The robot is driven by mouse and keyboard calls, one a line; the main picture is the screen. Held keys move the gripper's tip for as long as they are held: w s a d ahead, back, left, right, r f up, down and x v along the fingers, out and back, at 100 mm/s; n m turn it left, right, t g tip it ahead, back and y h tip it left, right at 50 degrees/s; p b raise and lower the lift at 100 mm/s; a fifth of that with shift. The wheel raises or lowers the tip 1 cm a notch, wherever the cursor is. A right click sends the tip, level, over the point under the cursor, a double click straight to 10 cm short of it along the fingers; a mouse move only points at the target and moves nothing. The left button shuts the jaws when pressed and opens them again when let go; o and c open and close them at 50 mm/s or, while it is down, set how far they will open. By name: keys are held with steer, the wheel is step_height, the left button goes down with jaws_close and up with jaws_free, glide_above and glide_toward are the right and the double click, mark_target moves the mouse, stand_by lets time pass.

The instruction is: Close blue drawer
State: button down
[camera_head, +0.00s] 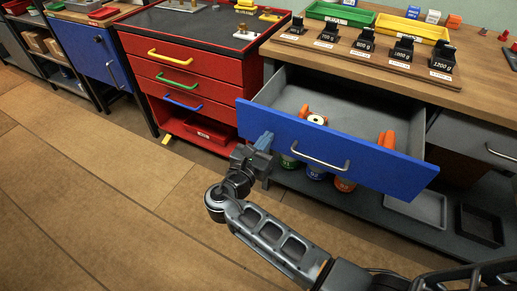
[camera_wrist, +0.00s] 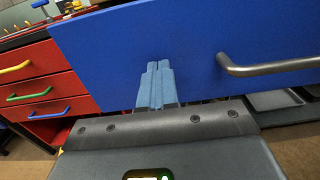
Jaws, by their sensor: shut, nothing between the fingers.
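The blue drawer (camera_head: 372,168) stands pulled out from under the wooden worktop, with its grey inside showing. Its metal handle (camera_head: 318,156) is on the front panel. In the wrist view the blue front (camera_wrist: 195,35) fills much of the upper picture and the handle (camera_wrist: 265,68) is at the right. My gripper (camera_head: 266,138) is at the left part of the drawer front, left of the handle. Its blue-grey fingers (camera_wrist: 158,66) are together, empty, and point at the panel. I cannot tell whether the tips touch it.
Orange objects (camera_head: 387,140) and a small round item (camera_head: 317,119) lie in the drawer. A red cabinet (camera_head: 190,76) with several drawers stands to the left. Labelled weights (camera_head: 363,46) and trays stand on the worktop. Jars (camera_head: 316,172) stand below the drawer. The wooden floor in front is clear.

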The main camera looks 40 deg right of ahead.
steer(key=shift+w+d, duration=0.15)
steer(key=shift+d, duration=0.1)
steer(key=b, duration=0.3)
glide_above(301, 102)
steer(key=a, duration=0.2)
steer(key=shift+d+f, duration=0.1)
steer(key=shift+d, duration=0.1)
steer(key=shift+w+d, duration=0.1)
steer(key=shift+d, duration=0.5)
steer(key=shift+d+r, duration=0.2)
steer(key=shift+r, duration=0.05)
steer(key=shift+d+b, duration=0.15)
steer(key=shift+b, duration=0.15)
